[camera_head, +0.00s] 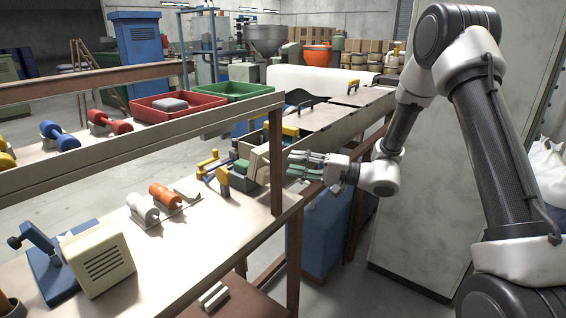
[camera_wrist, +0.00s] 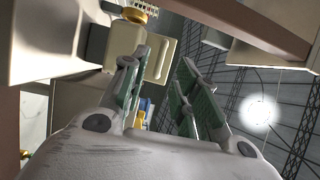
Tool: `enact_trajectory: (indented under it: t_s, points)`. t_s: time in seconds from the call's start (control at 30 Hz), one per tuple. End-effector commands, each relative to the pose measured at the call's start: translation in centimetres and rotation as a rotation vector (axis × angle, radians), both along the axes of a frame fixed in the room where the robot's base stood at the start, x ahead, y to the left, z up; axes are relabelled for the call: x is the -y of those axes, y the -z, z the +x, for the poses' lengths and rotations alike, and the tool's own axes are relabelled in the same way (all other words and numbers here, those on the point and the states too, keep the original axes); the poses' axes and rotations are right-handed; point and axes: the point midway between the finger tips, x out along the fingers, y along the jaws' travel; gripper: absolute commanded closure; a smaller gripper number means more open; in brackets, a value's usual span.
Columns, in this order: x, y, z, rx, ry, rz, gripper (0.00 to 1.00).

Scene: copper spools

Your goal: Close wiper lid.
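A cream, box-like lid (camera_head: 258,163) stands tilted up near the right end of the workbench, beside a wooden post, with a dark green body at its lower left. I take it for the wiper lid; the post hides part of it. In the wrist view a cream panel with rounded corners (camera_wrist: 155,58) shows beyond the fingers, probably the same lid. My gripper (camera_head: 299,165) is to the right of the post, off the bench edge, with its green-padded fingers pointing left. In the wrist view the fingers (camera_wrist: 160,85) are apart, with nothing between them.
The wooden post (camera_head: 277,160) and the upper rail (camera_head: 130,138) stand close to the lid and my gripper. Orange and grey spools (camera_head: 166,195) lie farther left. A blue cabinet (camera_head: 325,235) stands below my gripper.

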Motion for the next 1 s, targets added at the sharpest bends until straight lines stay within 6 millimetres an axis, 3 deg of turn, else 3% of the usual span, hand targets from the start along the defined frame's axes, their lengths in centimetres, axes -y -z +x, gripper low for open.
enact_trajectory:
  t_s: [0.1, 0.3, 0.6, 0.77, 1.0]
  points:
    - [-2.0, -0.1, 0.4, 0.000, -0.003, -0.001, 0.70]
    - [-4.0, -0.2, 1.0, -0.001, -0.003, -0.001, 0.70]
    - [-4.2, -0.3, 1.1, -0.002, -0.001, -0.001, 0.70]
    - [-4.2, -0.3, 1.1, -0.001, -0.002, -0.002, 0.99]
    - [-4.2, -0.2, 1.1, -0.004, -0.001, -0.003, 1.00]
